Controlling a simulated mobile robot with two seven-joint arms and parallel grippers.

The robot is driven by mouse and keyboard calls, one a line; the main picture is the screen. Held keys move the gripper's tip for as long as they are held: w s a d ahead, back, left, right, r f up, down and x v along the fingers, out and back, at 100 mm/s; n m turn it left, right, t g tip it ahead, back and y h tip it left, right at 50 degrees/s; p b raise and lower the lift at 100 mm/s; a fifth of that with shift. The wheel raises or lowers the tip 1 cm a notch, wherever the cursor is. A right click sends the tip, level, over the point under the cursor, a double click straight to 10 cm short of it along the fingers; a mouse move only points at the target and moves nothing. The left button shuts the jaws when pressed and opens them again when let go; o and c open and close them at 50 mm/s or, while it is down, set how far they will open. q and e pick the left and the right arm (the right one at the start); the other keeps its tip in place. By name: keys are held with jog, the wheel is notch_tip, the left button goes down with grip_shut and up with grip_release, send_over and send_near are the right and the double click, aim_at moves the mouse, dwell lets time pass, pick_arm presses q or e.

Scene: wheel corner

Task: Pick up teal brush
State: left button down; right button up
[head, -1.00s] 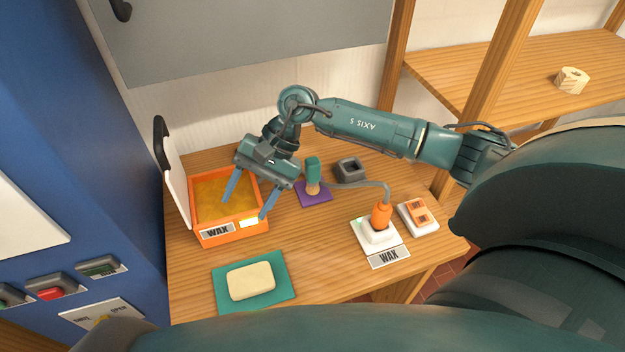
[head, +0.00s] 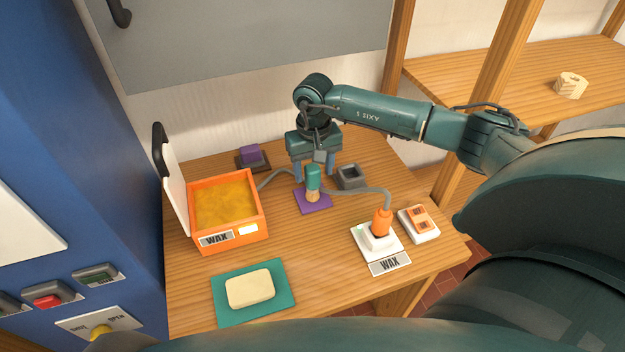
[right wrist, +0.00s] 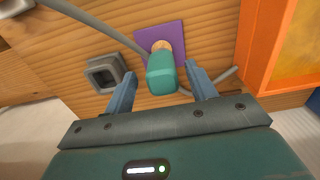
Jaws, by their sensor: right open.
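The teal brush (head: 313,180) stands upright, bristles down, on a small purple mat (head: 318,206) in the middle of the bench. In the right wrist view its teal handle (right wrist: 161,76) lies between the fingers, slightly beyond the tips' line, and its tan bristle end meets the purple mat (right wrist: 175,33). My left gripper is not in view.
An orange wax box (head: 228,238) stands left, its white lid open. A grey holder (head: 351,177) sits right of the brush, and a purple block (head: 250,154) behind. A grey cable crosses beside the brush to an orange plug (head: 382,221). A soap-like bar (head: 250,289) lies in front.

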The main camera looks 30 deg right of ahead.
aim_at(312, 182)
notch_tip(312, 182, down, 5)
jog(key=shift+a+r, duration=0.15)
jog(key=shift+r, duration=0.05)
jog(key=c, duration=1.1)
